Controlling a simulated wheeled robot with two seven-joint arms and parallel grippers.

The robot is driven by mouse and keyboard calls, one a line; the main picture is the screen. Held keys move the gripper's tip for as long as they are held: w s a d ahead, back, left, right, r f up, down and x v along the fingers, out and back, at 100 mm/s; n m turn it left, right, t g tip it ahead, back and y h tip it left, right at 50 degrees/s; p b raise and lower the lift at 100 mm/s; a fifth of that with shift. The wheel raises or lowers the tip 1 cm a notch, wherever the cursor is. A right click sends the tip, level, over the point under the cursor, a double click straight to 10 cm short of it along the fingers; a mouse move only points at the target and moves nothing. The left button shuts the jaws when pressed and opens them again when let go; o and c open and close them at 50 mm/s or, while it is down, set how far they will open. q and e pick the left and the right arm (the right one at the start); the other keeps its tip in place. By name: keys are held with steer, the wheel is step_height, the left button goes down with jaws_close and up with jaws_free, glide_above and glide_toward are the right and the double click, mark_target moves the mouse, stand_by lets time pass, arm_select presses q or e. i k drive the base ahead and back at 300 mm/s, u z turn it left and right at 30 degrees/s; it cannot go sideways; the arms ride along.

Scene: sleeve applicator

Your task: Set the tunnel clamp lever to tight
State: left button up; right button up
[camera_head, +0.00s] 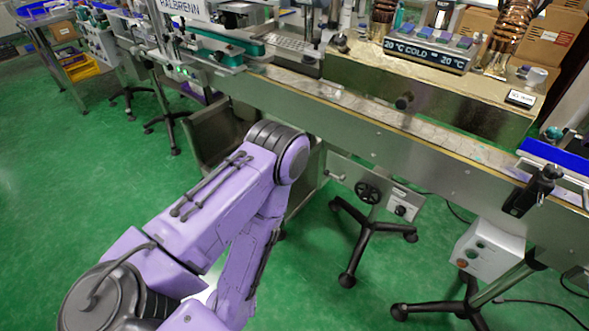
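The tunnel appears to be the metal housing (452,104) at the upper right, with a display (426,56) reading "20 °C COLD" on top. A dark round knob (404,101) sits on its front face. A black clamp-like handle (540,187) is fixed to the conveyor's front rail farther right. I cannot tell which of these is the tunnel clamp lever, nor its setting; no tight or loose marking is readable. A purple arm of mine crosses the lower left, its elbow in front of the conveyor. Neither of my grippers is in view.
The long conveyor (455,175) runs diagonally across the view. Below it are a black handwheel (368,193), wheeled stands (362,245) and a grey control box (487,250) with cables on the floor. Green floor (90,170) is open at the left.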

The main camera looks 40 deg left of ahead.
mark_target(326, 173)
steer(key=u, duration=0.8)
steer(key=k, duration=0.6)
steer(key=u, duration=0.4)
steer(key=i, duration=1.55)
steer(key=z, duration=0.7)
